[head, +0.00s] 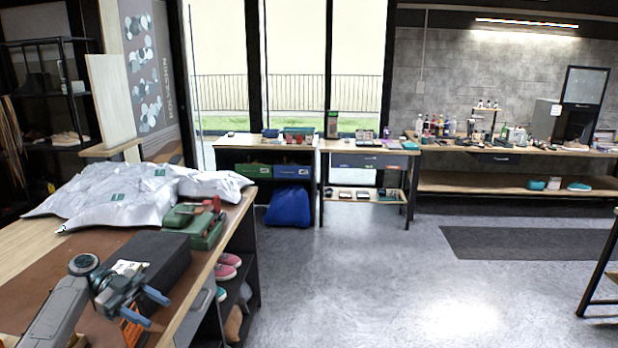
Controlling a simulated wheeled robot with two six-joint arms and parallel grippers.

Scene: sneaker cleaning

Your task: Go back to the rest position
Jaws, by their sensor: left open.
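My left gripper (152,309) is over the right part of the wooden workbench at lower left. Its two blue-tipped fingers are apart, with nothing seen between them. A dark box (160,262) lies on the bench just behind it; I cannot tell whether they touch. My left arm comes in from the lower left corner. My right gripper is not in view.
Silver-grey bags (110,195) and a green case (205,232) lie on the workbench (30,253). Pink shoes (228,264) sit on its shelf. A blue bag (288,207) stands on the floor by the far shelf. The grey floor (370,275) is wide and clear, with a dark mat (520,255).

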